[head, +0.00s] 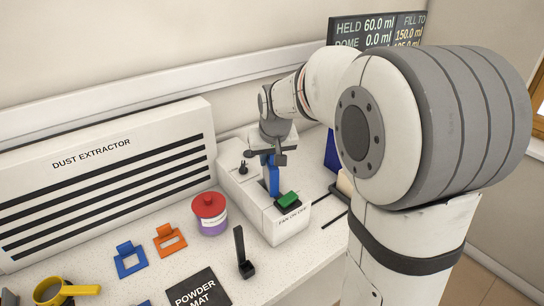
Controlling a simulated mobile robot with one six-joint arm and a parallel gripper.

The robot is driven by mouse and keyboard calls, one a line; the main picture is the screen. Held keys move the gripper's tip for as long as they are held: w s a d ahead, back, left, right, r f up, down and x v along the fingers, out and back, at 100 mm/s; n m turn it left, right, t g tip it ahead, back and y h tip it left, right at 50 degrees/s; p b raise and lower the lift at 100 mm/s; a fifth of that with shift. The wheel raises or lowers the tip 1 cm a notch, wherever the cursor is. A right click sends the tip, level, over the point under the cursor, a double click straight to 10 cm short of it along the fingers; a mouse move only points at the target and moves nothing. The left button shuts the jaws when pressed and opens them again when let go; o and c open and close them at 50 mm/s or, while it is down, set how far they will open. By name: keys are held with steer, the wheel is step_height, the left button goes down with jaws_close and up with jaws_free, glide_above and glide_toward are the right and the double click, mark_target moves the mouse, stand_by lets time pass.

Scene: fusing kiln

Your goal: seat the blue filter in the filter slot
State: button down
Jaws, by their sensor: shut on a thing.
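The blue filter (272,178) is a narrow upright blue piece in the head view, under my gripper (269,158). My gripper points down and is shut on the filter's upper part. The filter's lower end meets a dark opening in the top of the white box (234,194), which looks like the filter slot (264,186). I cannot tell how deep the filter sits, or whether it is in the slot or just above it. My arm comes in from the right and hides part of the area behind.
A red-lidded jar (209,213), a black upright tool (243,255), orange (169,239) and blue (130,260) frames, a yellow cup (60,291) and a powder mat (199,290) lie left and in front.

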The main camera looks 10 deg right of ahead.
steer(key=c, duration=1.3)
jaws_free()
steer(key=shift+o, duration=0.2)
steer(key=shift+r+p, duration=0.4)
steer(key=shift+p, duration=0.1)
steer(key=v, duration=1.2)
steer(key=s+f, duration=0.6)
steer(key=s, duration=0.4)
steer(key=s+f+g, duration=0.1)
steer(key=s+f, duration=0.6)
steer(key=s, duration=0.4)
steer(key=shift+d+b, duration=0.3)
steer(key=shift+d, duration=0.05)
